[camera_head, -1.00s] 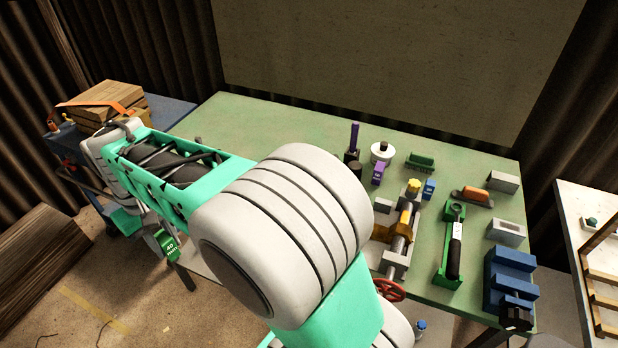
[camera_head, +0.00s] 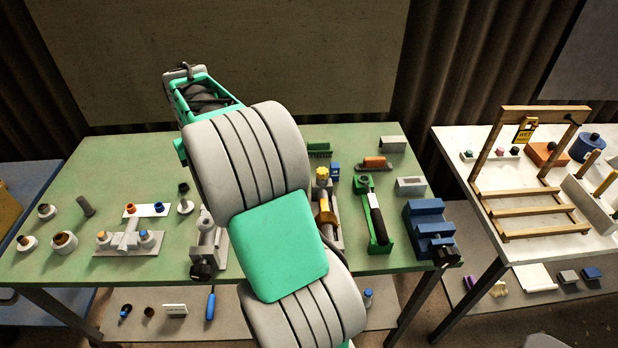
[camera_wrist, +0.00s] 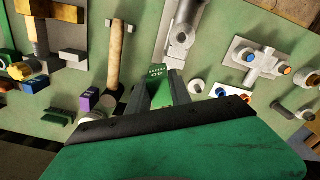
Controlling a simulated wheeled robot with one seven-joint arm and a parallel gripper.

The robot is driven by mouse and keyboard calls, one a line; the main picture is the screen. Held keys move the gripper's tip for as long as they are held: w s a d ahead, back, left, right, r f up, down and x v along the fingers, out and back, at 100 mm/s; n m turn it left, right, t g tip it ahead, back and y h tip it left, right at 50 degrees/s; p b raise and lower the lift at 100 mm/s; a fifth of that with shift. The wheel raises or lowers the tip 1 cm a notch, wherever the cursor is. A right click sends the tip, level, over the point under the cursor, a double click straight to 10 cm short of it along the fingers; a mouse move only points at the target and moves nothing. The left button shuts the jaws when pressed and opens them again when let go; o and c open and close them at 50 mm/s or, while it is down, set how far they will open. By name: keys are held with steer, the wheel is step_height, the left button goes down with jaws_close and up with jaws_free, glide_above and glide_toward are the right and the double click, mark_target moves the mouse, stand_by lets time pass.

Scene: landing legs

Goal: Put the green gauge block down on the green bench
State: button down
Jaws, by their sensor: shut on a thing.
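My gripper (camera_wrist: 158,92) is shut on the green gauge block (camera_wrist: 160,97), which sits between its two grey fingers in the wrist view. Pale markings show on the block's far end. Behind the block in that view lies the green bench top (camera_wrist: 222,22), so the block is over the bench. I cannot tell how high it is or whether it touches. In the head view the bench (camera_head: 105,170) spans the left and middle, and my arm reaches over it. The gripper and block are hidden there behind my arm.
A grey pipe fixture (camera_head: 130,240) and several small round parts stand on the bench's left half. A green tool holder (camera_head: 377,220), a blue vise (camera_head: 430,228) and small blocks crowd its right. Bare bench shows at the back left. A white table (camera_head: 465,140) stands right.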

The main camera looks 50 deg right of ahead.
steer(key=s+d+f+m+p, duration=0.1)
steer(key=s+d+f+m, duration=0.2)
steer(key=d, duration=1.1)
steer(key=s+d+m, duration=0.2)
steer(key=s+d, duration=0.3)
steer(key=d, duration=0.9)
steer(key=shift+m, duration=0.3)
steer(key=f, duration=0.3)
steer(key=f+p, duration=0.1)
steer(key=f, duration=0.2)
steer(key=d+f+p, duration=0.1)
steer(key=f, duration=0.3)
steer(key=shift+s+f, duration=0.1)
steer(key=shift+s, duration=0.05)
steer(key=shift+f, duration=0.1)
steer(key=c, duration=1.6)
jaws_free()
steer(key=shift+f, duration=0.15)
steer(key=o, duration=0.4)
steer(key=shift+o, duration=0.2)
